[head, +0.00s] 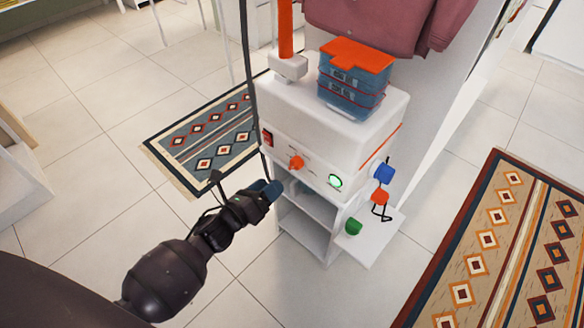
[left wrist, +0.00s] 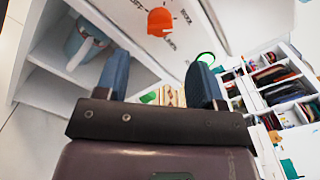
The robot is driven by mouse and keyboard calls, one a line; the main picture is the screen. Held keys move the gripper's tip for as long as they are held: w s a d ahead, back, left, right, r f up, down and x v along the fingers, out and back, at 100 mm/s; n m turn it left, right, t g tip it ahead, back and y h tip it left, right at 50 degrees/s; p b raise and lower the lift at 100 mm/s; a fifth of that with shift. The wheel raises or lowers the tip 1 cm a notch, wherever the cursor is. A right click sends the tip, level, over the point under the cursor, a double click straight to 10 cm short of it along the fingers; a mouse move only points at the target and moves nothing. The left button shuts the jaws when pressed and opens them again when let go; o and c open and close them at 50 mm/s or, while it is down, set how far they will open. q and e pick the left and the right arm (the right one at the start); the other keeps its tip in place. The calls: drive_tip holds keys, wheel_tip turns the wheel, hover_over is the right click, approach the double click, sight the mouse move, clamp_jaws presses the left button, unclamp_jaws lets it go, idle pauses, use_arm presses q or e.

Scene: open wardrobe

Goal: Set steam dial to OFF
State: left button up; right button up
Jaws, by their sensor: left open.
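The steam dial (head: 296,162) is a small orange knob on the front panel of the white steamer unit (head: 330,120). In the left wrist view the orange dial (left wrist: 159,21) shows above the gap between the fingers, with small dark markings beside it that I cannot read. My left gripper (head: 272,190) is in front of the panel, below and left of the dial and apart from it. Its two blue fingertips (left wrist: 160,80) are spread with nothing between them. My right gripper is not in view.
A red switch (head: 267,138) and a green-lit round gauge (head: 335,181) flank the dial. Blue containers with an orange lid (head: 355,75) stand on top. Open shelves (head: 305,220) lie below. Blue, orange and green items (head: 381,197) hang at the right side. A cable runs down the left.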

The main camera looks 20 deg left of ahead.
sight(291, 168)
use_arm(q)
drive_tip(key=b+x, duration=0.1)
drive_tip(key=x, duration=0.8)
drive_tip(key=shift+s, duration=0.1)
drive_tip(key=c, duration=0.9)
